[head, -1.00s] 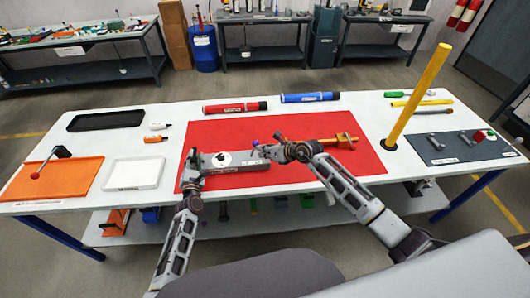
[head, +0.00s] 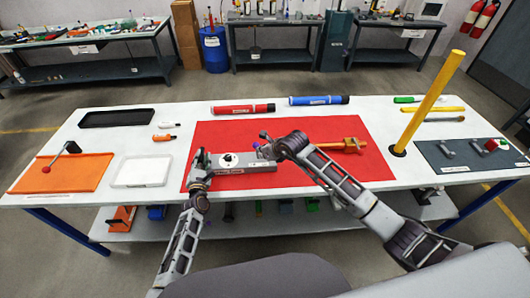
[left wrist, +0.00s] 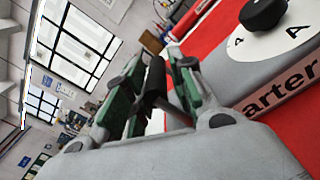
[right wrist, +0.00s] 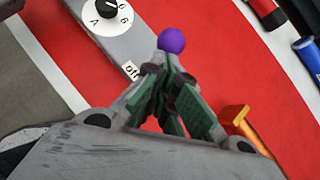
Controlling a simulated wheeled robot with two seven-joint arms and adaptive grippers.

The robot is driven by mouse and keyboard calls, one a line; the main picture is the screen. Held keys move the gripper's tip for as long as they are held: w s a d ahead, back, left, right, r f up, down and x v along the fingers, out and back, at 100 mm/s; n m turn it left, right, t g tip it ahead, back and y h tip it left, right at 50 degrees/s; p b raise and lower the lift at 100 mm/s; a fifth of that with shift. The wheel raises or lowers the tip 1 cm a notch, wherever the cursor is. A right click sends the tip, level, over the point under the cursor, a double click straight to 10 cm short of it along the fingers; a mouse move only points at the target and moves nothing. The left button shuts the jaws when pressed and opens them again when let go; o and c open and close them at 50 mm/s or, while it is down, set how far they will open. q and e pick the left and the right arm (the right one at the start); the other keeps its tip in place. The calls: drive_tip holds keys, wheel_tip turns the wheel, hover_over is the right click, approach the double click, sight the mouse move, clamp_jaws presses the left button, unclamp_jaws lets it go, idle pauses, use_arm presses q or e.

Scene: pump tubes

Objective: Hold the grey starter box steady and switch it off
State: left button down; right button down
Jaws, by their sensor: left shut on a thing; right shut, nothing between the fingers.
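The grey starter box (head: 247,181) lies on the red mat (head: 345,175). Its white dial with a black knob (head: 229,160) faces up; the dial also shows in the right wrist view (right wrist: 98,18). An "off" label sits by its right end. A purple ball (right wrist: 171,40) stands by that end, also small in the head view (head: 263,135). My left gripper (head: 202,160) is shut at the box's left end; a dark bar (left wrist: 155,85) shows between its fingers. My right gripper (right wrist: 164,72) is shut and empty, its fingertips just below the ball; contact is unclear.
An orange part (head: 345,145) lies on the mat right of my right gripper. A yellow post (head: 430,100) stands further right. Red (head: 243,108) and blue (head: 318,100) tubes lie behind the mat. The mat's back left is clear.

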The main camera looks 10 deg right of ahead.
drive_tip(key=shift+w+a+r+n+h, duration=0.15)
drive_tip(key=shift+a+n+h, duration=0.25)
drive_tip(key=shift+a+h, duration=0.5)
drive_tip(key=shift+g, duration=0.3)
drive_tip(key=shift+r, duration=0.3)
drive_tip(key=shift+r, duration=0.45)
drive_tip(key=s+d+r, duration=0.3)
drive_tip(key=s+r, duration=0.5)
drive_tip(key=s, duration=0.1)
drive_tip(key=shift+s+d, duration=0.35)
drive_tip(key=shift+d, duration=0.05)
idle(0.3)
